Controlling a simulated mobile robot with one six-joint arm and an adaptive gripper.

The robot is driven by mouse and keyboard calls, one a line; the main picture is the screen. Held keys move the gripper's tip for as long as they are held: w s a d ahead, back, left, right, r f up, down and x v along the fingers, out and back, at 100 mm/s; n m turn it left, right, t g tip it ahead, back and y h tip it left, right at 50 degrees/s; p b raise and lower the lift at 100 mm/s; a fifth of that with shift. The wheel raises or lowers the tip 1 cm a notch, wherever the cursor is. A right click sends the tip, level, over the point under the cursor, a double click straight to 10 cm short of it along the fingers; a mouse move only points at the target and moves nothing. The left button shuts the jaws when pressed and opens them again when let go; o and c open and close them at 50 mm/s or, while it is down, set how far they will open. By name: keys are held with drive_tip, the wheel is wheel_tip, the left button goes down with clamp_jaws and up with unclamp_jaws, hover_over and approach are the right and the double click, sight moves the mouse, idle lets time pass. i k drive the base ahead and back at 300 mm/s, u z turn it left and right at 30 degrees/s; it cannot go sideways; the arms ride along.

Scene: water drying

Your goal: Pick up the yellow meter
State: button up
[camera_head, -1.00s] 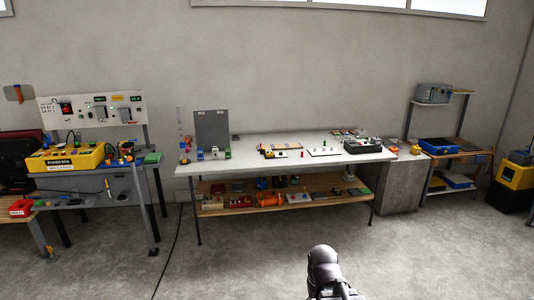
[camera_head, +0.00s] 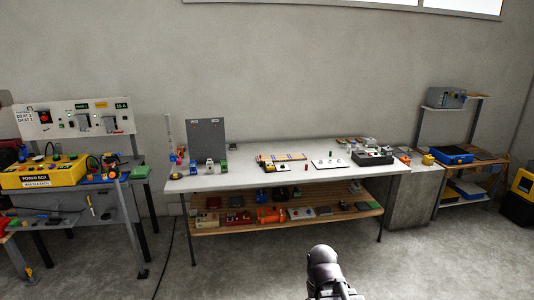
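No thing in view can be told for sure as the yellow meter. A small yellow object (camera_head: 428,160) sits on the grey cabinet to the right of the long white table, too small to identify. A larger yellow power box (camera_head: 42,174) stands on the left bench. A rounded dark part of my arm shows at the bottom middle, over the floor in front of the table. My gripper's fingers are not visible.
The long white table (camera_head: 240,177) holds a grey upright panel, small boards and a black box (camera_head: 372,157). Its wooden lower shelf (camera_head: 340,209) carries several devices. The grey cabinet (camera_head: 414,200) stands at its right end. Open concrete floor (camera_head: 235,265) lies in front.

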sight(271, 168)
drive_tip(key=z, duration=0.15)
drive_tip(key=i, duration=2.55)
drive_tip(key=z, duration=0.15)
